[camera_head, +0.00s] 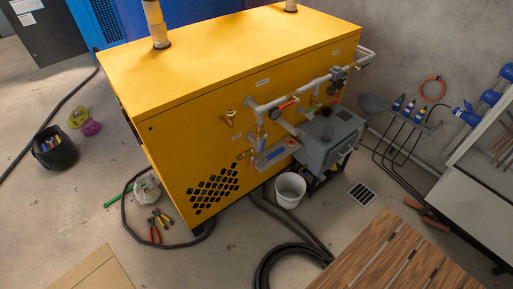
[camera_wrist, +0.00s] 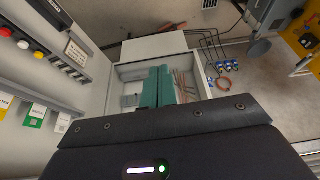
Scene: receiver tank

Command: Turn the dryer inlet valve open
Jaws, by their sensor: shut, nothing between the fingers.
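The yellow dryer cabinet (camera_head: 190,140) stands in the middle of the head view, with grey pipework (camera_head: 315,85) along its right front face. A valve with a red lever (camera_head: 288,104) sits on this pipework. A blue lever (camera_head: 276,153) shows lower down. The labels are too small to read, so I cannot tell which valve is the dryer inlet.
A grey box unit (camera_head: 330,138) and white bucket (camera_head: 290,190) stand before the cabinet. Black hoses (camera_head: 285,255), pliers (camera_head: 157,225) and a black bin (camera_head: 55,148) lie or stand on the floor. A slatted wooden top (camera_head: 395,260) fills the lower right.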

